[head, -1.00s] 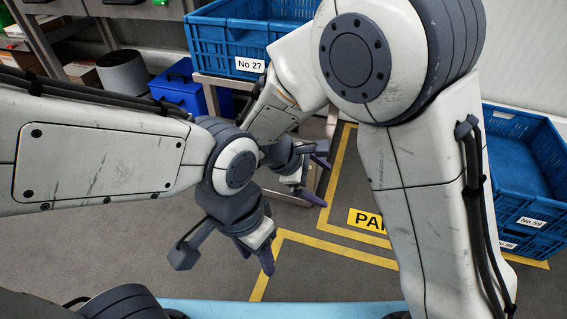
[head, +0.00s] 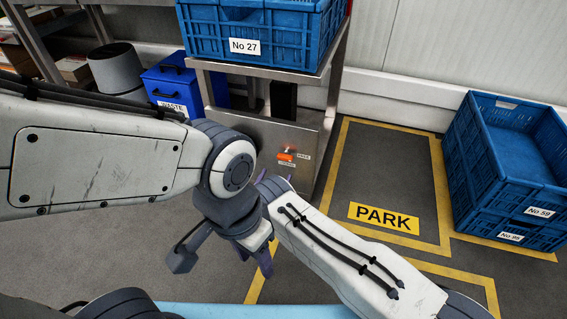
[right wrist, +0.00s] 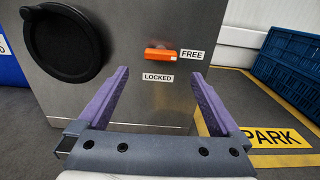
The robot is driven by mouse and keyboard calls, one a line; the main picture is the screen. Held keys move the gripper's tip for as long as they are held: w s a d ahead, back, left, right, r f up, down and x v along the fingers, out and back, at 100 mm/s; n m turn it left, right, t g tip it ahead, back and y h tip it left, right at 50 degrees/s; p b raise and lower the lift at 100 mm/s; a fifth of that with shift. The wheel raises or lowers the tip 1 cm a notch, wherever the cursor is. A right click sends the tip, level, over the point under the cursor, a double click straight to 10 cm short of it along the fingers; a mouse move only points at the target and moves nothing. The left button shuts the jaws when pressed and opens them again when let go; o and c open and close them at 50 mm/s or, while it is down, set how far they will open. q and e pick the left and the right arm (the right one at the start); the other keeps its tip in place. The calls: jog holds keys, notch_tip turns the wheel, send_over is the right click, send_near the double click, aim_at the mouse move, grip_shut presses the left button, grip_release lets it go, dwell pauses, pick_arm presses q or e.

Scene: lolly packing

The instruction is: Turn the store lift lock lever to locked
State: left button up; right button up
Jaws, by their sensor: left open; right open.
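The lock lever (right wrist: 161,55) is an orange handle on a grey metal panel, lying level beside the FREE label (right wrist: 191,54) in the right wrist view. The LOCKED label (right wrist: 158,77) is below it. The lever also shows small in the head view (head: 285,157), under the store lift's top (head: 262,69). My right gripper (right wrist: 160,74) is open and empty, its purple fingers pointing at the panel, one on each side below the lever, apart from it. My left gripper (head: 256,258) is open and low, partly hidden by its own wrist.
A blue crate No 27 (head: 245,46) stands on the lift. A blue waste bin (head: 172,88) and grey bucket (head: 117,70) are at left. Stacked blue crates (head: 510,165) stand at right. The yellow-edged PARK area (head: 385,165) is clear. A round black part (right wrist: 62,45) is on the panel.

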aim_at(284, 159)
jog(key=b+x, duration=0.4)
jog(key=x, duration=0.4)
jog(key=shift+w+d+f, duration=0.1)
jog(key=shift+w+f, duration=0.05)
jog(key=shift+w, duration=0.05)
jog(key=shift+w+d, duration=0.1)
jog(key=shift+w, duration=0.25)
jog(key=c, duration=1.3)
